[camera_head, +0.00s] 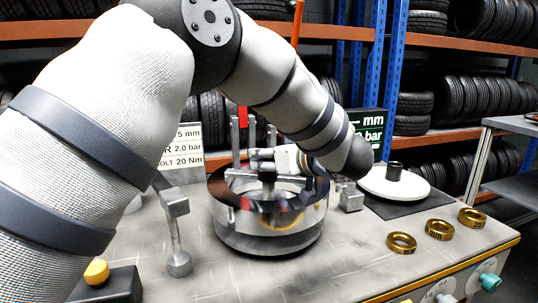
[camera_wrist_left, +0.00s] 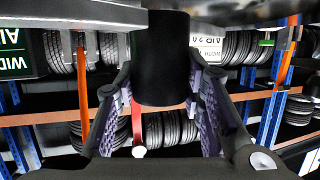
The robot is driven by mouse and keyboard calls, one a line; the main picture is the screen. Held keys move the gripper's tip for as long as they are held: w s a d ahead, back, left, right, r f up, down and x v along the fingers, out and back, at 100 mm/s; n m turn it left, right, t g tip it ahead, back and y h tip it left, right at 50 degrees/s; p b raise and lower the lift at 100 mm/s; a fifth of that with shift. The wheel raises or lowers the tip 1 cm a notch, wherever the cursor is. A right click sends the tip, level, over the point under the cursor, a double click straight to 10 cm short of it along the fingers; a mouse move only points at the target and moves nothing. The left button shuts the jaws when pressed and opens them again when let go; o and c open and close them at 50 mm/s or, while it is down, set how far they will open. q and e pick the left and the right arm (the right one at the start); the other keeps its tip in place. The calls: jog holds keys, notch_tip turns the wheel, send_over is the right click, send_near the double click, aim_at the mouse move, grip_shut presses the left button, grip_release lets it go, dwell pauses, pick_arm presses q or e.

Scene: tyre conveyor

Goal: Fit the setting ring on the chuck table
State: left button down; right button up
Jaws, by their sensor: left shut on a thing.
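My left arm arches in from the left in the head view, and its gripper (camera_head: 268,168) is over the middle of the setting ring, a wide polished ring (camera_head: 230,212) with a crossbar and central knob. In the left wrist view the gripper (camera_wrist_left: 163,100) is shut on the ring's black knob (camera_wrist_left: 160,55), with a finger pad on each side. The ring is at the round steel chuck table (camera_head: 270,245), with upright posts (camera_head: 235,135) behind. I cannot tell whether the ring is seated or slightly above it. My right gripper is not in view.
A white disc (camera_head: 380,182) with a black knob lies on a dark mat at right. Brass rings (camera_head: 401,243) lie along the right front. A small stand (camera_head: 178,235) and a yellow button (camera_head: 96,271) are at left. Signs and tyre racks stand behind.

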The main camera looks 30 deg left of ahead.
aim_at(274, 176)
pick_arm(q)
jog(key=shift+f, duration=2)
jog(key=c, duration=1.1)
grip_release()
jog(key=shift+o, duration=0.6)
jog(key=shift+f, duration=0.1)
jog(key=shift+s+d, duration=0.1)
jog(key=shift+d, duration=0.05)
jog(key=v, duration=1.1)
jog(key=shift+s+d, duration=0.2)
jog(key=shift+d, duration=0.1)
